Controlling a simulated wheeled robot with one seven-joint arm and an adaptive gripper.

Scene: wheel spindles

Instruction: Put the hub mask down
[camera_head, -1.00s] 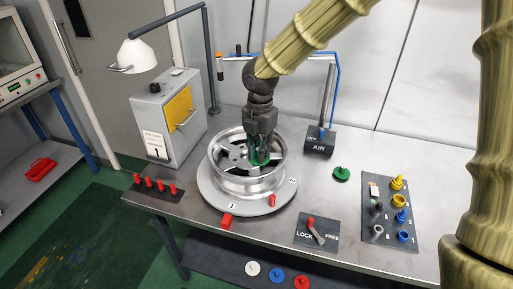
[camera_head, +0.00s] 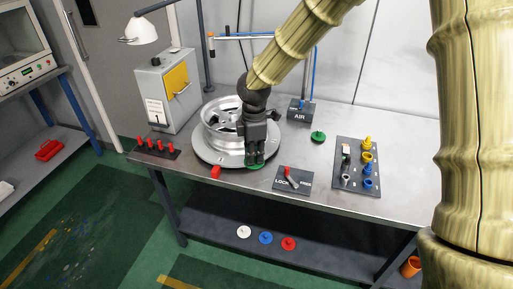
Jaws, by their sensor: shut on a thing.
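My gripper (camera_head: 255,158) points down and is shut on the green hub mask (camera_head: 254,167). Only a thin green edge of the mask shows below the fingertips. They are in front of the silver wheel (camera_head: 222,132), over the right front rim of the round turntable (camera_head: 220,158). Whether the mask touches a surface there I cannot tell. The wheel lies flat on the turntable, its right side partly hidden by my gripper.
A similar green piece (camera_head: 318,137) sits on the bench right of the wheel. White, blue and red discs (camera_head: 266,238) lie on the lower shelf.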

